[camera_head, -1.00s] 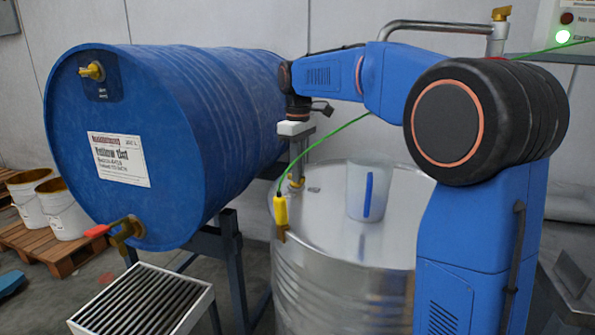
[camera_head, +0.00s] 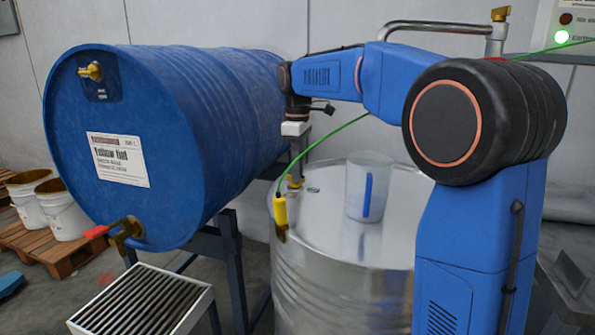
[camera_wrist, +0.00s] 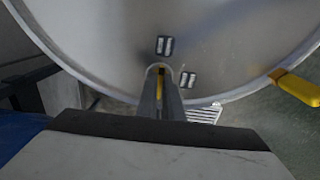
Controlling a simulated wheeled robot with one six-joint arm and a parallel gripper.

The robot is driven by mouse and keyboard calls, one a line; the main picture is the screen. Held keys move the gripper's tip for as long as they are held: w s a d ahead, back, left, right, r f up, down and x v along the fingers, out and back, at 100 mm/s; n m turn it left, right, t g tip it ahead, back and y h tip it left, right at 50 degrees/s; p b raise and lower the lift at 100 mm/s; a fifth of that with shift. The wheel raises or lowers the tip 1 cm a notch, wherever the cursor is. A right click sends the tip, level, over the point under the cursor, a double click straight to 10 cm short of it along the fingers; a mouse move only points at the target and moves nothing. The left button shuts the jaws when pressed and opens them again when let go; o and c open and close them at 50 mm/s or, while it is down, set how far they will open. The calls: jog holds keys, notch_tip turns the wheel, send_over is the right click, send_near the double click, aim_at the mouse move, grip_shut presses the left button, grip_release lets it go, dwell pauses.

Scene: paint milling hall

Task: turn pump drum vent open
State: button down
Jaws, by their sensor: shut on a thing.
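The pump drum (camera_head: 340,290) is a shiny steel drum standing upright at the centre of the head view. Its vent (camera_head: 296,185) is a small brass-yellow fitting on the lid near the left rim. My gripper (camera_head: 297,177) points straight down at it and is shut on it. In the wrist view the pump drum's lid (camera_wrist: 235,40) fills the upper part, and my gripper (camera_wrist: 162,74) has a yellow strip of the vent (camera_wrist: 160,80) between its fingers. The fingers hide most of the vent, so its turn angle cannot be told.
A clear jug (camera_head: 356,205) with a blue stripe stands on the lid. A yellow clamp (camera_head: 280,210) with a green cable grips the left rim. A blue drum (camera_head: 215,110) lies in a rack at left, above a grated tray (camera_head: 140,305). A bent pipe (camera_head: 430,27) runs behind my arm.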

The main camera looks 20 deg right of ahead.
jog(key=c, duration=1.9)
grip_release()
notch_tip(320, 180, up, 17)
jog(key=shift+r, duration=0.2)
